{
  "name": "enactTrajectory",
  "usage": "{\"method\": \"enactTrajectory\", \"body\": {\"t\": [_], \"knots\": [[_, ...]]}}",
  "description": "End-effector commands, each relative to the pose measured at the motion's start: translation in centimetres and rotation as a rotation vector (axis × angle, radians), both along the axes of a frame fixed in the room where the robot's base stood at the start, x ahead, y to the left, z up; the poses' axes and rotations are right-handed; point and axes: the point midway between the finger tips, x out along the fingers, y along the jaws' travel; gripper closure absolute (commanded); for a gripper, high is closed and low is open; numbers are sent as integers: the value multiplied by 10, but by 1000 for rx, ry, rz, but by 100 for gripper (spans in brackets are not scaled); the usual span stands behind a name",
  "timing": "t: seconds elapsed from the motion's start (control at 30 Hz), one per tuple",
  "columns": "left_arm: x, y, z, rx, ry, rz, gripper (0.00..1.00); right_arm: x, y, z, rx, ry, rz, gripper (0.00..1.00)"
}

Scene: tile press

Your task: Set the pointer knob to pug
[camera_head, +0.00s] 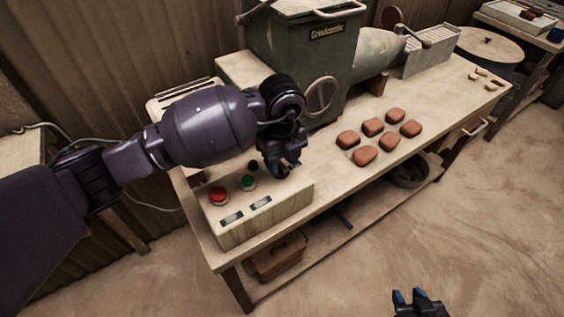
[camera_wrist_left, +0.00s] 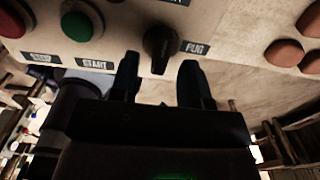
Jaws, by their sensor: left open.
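The dark pointer knob (camera_wrist_left: 160,44) is on the pale control box (camera_head: 262,218), with a PUG label (camera_wrist_left: 196,48) just right of it in the left wrist view. Another label, cut off, is at the top edge above it. I cannot tell clearly which label the knob points to. My left gripper (camera_wrist_left: 160,76) is open, its fingertips on either side of the knob's near end; contact is unclear. In the head view my left gripper (camera_head: 283,168) covers the knob. My right gripper (camera_head: 410,295) is low at the bottom edge, empty, its blue fingertips apart.
A red stop button (camera_head: 219,195) and a green start button (camera_head: 248,182) sit beside the gripper on the box. The green machine (camera_head: 300,55) stands behind. Several reddish clay blocks (camera_head: 373,127) lie on the bench to the right.

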Motion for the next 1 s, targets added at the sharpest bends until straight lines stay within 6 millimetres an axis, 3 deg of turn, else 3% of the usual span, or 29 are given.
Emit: {"method": "enactTrajectory", "body": {"t": [0.13,0.5,0.77,1.0], "knots": [[0,0,-12,-1,-1,0,57,-1,0,-2,0,2,1,62],[0,0,-14,-2,-3,-1,57,-1,0,-3,0,6,0,62],[0,0,-14,-1,-2,-1,97,-2,0,-4,-1,8,1,62],[0,0,-14,-1,-3,-9,100,-2,-1,-3,-3,7,3,62]]}}
